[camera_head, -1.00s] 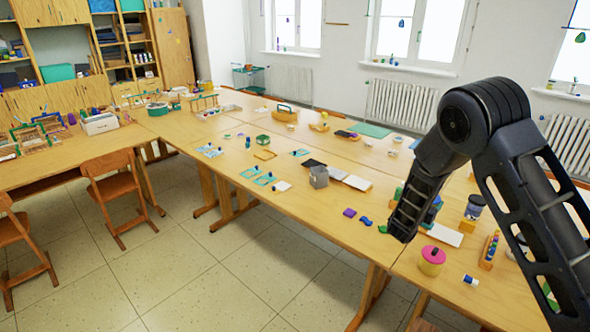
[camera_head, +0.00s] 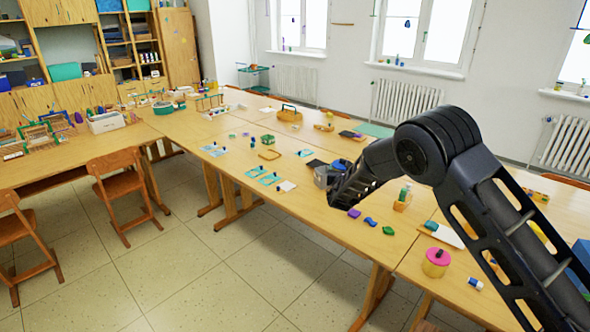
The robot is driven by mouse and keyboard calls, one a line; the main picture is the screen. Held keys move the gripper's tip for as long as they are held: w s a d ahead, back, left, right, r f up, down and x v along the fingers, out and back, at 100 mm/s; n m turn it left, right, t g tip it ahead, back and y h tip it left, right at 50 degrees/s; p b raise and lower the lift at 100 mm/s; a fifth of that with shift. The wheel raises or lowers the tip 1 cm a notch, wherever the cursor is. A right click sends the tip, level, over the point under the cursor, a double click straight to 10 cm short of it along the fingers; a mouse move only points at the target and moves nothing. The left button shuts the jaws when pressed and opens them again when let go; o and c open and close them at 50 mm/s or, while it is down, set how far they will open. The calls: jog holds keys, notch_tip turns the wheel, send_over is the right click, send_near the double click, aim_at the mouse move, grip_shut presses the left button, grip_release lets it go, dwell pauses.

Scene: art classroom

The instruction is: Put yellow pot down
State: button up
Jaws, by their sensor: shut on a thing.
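A yellow pot with a pink lid and dark knob (camera_head: 436,265) stands upright on the near right part of the table (camera_head: 400,265). Nothing touches it. My dark arm reaches in from the right, and its far end is over the table near a grey box (camera_head: 322,179), left of and beyond this pot. My gripper's fingers are hidden behind the arm's end, so I see neither them nor anything between them. A small blue patch shows at the arm's end; I cannot tell what it belongs to.
Purple (camera_head: 354,213), blue (camera_head: 371,222) and green (camera_head: 388,230) pieces lie near the table's front edge. A small white-and-blue item (camera_head: 475,283) lies right of the pot. Teal cards and a wooden carrier (camera_head: 289,114) are farther back. Wooden chairs (camera_head: 122,190) stand at left.

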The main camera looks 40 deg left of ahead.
jog(key=shift+s+a+r+y, duration=0.15)
jog(key=shift+s+a, duration=0.15)
jog(key=shift+a, duration=0.25)
jog(key=shift+s+a+r+y, duration=0.15)
jog(key=shift+s+a, duration=0.15)
jog(key=shift+a, duration=0.25)
jog(key=shift+s+a+f+n, duration=0.1)
jog(key=shift+a+f+n, duration=0.1)
jog(key=shift+n, duration=0.1)
notch_tip(320, 180, down, 19)
jog(key=shift+f, duration=0.2)
jog(key=shift+f, duration=0.1)
jog(key=o, duration=1.3)
jog(key=shift+f, duration=0.15)
jog(key=o, duration=0.3)
jog(key=shift+r, duration=0.2)
